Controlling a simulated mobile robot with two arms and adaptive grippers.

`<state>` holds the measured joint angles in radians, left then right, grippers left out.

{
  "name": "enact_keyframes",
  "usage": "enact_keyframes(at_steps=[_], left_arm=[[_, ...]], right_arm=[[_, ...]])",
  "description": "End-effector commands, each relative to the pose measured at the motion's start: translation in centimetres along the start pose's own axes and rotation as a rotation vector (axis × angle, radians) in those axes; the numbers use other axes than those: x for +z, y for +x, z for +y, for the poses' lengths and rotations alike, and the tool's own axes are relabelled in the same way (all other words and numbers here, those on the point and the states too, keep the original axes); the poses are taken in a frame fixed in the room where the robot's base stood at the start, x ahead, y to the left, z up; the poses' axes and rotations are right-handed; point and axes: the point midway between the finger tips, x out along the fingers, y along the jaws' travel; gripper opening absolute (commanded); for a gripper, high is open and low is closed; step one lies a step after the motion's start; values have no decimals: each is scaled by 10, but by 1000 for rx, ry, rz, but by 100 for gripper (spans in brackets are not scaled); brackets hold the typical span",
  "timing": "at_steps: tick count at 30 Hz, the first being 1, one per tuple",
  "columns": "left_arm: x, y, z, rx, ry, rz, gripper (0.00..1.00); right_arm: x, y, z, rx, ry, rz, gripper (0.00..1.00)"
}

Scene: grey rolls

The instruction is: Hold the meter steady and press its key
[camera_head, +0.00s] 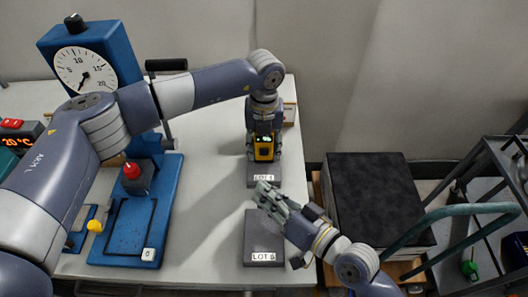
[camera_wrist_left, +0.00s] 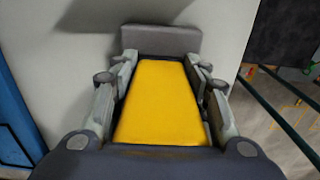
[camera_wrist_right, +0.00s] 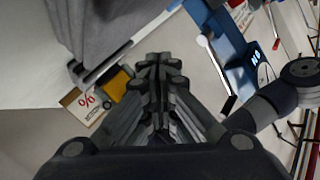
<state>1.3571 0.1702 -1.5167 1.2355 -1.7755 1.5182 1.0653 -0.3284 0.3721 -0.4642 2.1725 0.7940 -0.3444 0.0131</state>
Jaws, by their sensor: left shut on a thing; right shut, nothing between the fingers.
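The meter (camera_head: 264,150) is a yellow and black device with a small lit display, above the LOT 4 plate in the head view. My left gripper (camera_wrist_left: 160,95) is shut on it from above; its yellow back fills the space between the fingers in the left wrist view. My right gripper (camera_head: 265,192) is shut and empty, lower in the head view, a little apart from the meter and over the near end of the table. In the right wrist view its closed fingers (camera_wrist_right: 160,75) show, with a yellow piece of the meter (camera_wrist_right: 117,86) beside them. The key is too small to make out.
A blue test stand (camera_head: 165,215) with a dial (camera_head: 82,68) and a red knob stands on the left of the table (camera_head: 205,175). A dark-topped box (camera_head: 370,185) and a cart stand to the right.

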Motion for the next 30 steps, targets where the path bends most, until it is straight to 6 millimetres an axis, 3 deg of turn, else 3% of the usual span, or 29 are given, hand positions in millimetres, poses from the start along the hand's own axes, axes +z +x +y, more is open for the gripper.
enact_keyframes(at_steps=[13,30], left_arm=[[0,0,0,0,0,-1,11],[0,0,0,0,0,-1,11]], right_arm=[[-29,40,29,-1,-1,0,0],[-34,46,33,0,1,0,0]])
